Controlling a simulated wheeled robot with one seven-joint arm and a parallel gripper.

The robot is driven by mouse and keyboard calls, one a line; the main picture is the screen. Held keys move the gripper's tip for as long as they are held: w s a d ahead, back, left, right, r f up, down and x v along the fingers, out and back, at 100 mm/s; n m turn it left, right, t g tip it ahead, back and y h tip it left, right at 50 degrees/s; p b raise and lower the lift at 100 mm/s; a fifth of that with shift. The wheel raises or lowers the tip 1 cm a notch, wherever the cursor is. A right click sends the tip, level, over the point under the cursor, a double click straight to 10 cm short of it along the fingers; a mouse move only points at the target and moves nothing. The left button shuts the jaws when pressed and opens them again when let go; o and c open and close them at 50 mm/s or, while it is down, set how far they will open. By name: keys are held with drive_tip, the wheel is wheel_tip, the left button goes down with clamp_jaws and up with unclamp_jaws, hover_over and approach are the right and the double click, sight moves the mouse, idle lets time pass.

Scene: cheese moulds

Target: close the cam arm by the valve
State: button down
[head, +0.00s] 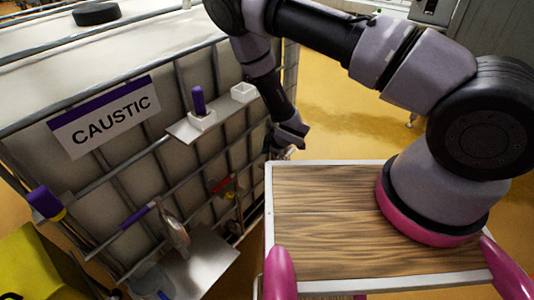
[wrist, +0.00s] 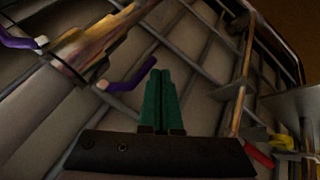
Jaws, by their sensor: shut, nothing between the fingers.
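In the head view a metal coupling (head: 174,232) hangs at the front of the caged tank, with a purple cam arm (head: 138,216) sticking out to its left. The wrist view shows the blurred coupling (wrist: 95,42) with two purple arms splayed away from it: one at the upper left (wrist: 14,38), the other (wrist: 130,76) just left of my green fingertips. I cannot tell which arm is nearer the valve. My gripper (head: 276,146) is shut and empty beside the cage's right side in the head view; its fingers (wrist: 160,98) show together in the wrist view, apparently apart from the arms.
The tank's cage bars (head: 110,180) run close around the coupling. A red handle (head: 221,186) sits on the cage. A white shelf (head: 190,131) holds a purple-topped item (head: 198,100). A wooden-topped surface (head: 320,225) is at the right; a yellow container (head: 35,265) is lower left.

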drive_tip(key=shift+w, duration=0.2)
drive_tip(key=shift+w+d+f, duration=0.1)
drive_tip(key=shift+w, duration=0.4)
